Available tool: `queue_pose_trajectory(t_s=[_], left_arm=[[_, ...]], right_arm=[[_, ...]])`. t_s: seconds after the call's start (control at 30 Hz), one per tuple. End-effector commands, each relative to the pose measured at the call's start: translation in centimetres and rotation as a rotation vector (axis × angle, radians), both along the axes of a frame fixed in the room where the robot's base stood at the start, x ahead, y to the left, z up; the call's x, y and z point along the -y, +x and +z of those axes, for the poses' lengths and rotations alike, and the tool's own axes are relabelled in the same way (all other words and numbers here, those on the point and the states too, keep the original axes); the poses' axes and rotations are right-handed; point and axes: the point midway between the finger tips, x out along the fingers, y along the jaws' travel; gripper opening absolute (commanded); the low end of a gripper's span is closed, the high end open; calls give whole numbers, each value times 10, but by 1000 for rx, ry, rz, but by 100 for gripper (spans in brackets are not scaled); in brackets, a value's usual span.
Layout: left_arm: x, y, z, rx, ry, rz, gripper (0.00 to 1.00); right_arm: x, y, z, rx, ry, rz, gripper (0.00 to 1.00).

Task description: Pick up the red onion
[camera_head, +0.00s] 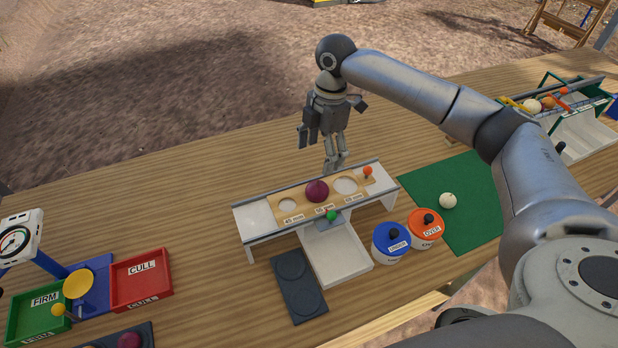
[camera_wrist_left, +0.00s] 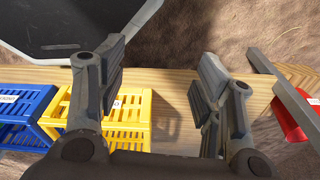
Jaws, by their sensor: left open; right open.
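The red onion (camera_head: 317,190) is a dark purple-red ball. It sits in the middle of the tan hole board on the raised white stand (camera_head: 252,221). My right gripper (camera_head: 335,163) points down just behind the stand, above and slightly right of the onion. It is open, empty and apart from the onion. A second dark red ball (camera_head: 130,341) shows partly at the bottom left edge, on a dark tray. My left gripper (camera_wrist_left: 160,62) is open and empty in the left wrist view, with no onion between its fingers.
A green knob and white tray (camera_head: 337,256) lie before the stand. Blue and orange lidded pots (camera_head: 391,243) stand at its right, near a green mat (camera_head: 460,182) with a white ball. Red CULL and green FIRM bins (camera_head: 140,280) are left. Yellow and blue crates (camera_wrist_left: 125,110) show in the wrist view.

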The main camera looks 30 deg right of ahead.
Motion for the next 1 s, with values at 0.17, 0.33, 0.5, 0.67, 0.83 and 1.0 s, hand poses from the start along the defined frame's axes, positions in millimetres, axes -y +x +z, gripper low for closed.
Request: queue_pose_trajectory(t_s=[0.17,0.33,0.5,0.67,0.83,1.0], left_arm=[[0,-11,7,-16,0,0,61],[-1,-36,9,-53,3,-2,61],[-2,-42,16,-61,4,-2,61],[-1,-27,29,-40,3,-3,61],[1,-10,33,-12,-1,-2,61],[1,-13,32,-16,0,-2,61]], right_arm=[[-3,-3,-27,-6,-1,1,78],[-5,-2,-47,-3,0,0,78],[-6,-4,-60,-5,-2,1,78],[-8,-7,-84,-5,-1,1,78],[-10,-6,-102,-2,0,0,78],[-10,-6,-104,-1,0,1,78]])
